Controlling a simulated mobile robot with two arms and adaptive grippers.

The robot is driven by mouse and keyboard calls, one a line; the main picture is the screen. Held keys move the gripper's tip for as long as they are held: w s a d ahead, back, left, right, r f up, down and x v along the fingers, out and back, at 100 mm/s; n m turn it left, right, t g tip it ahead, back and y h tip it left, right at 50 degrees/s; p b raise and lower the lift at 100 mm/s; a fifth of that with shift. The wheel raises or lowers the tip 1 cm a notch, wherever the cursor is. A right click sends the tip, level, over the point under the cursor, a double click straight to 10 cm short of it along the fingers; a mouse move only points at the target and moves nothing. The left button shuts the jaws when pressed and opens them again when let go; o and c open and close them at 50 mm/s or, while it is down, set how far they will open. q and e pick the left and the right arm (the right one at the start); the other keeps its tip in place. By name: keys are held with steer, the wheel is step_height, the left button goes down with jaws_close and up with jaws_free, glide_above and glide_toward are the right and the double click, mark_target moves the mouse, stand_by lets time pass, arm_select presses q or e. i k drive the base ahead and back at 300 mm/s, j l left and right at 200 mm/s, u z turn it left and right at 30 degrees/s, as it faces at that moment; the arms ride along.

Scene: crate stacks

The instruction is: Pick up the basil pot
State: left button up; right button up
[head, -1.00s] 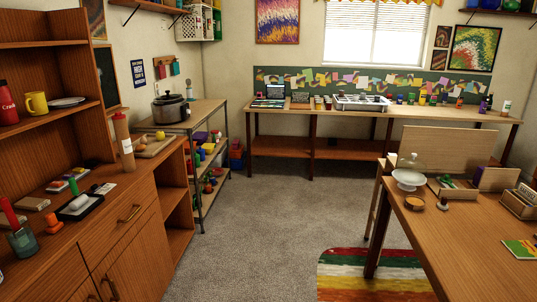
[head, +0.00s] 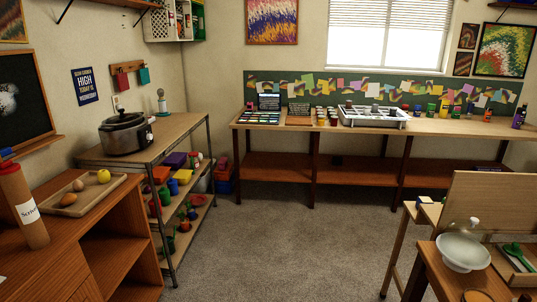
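I cannot make out a basil pot in the head view. Neither of my grippers shows in this view.
A wooden cabinet (head: 60,252) with a tray (head: 82,194) stands at left, beside a metal-framed shelf (head: 185,130) carrying a slow cooker (head: 125,133). A long bench (head: 335,127) lines the back wall. A table (head: 433,274) with a glass-domed dish (head: 463,253) is at right. Carpet (head: 275,235) between is clear.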

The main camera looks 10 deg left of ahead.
mark_target(186, 227)
steer(key=i, duration=1.8)
steer(key=i+u, duration=0.45)
steer(key=i+l+u, duration=0.2)
steer(key=i+u, duration=0.25)
steer(key=i, duration=0.15)
steer(key=i+l+u, duration=0.7)
steer(key=i+u, duration=0.25)
steer(key=i+l+u, duration=0.3)
steer(key=u, duration=0.2)
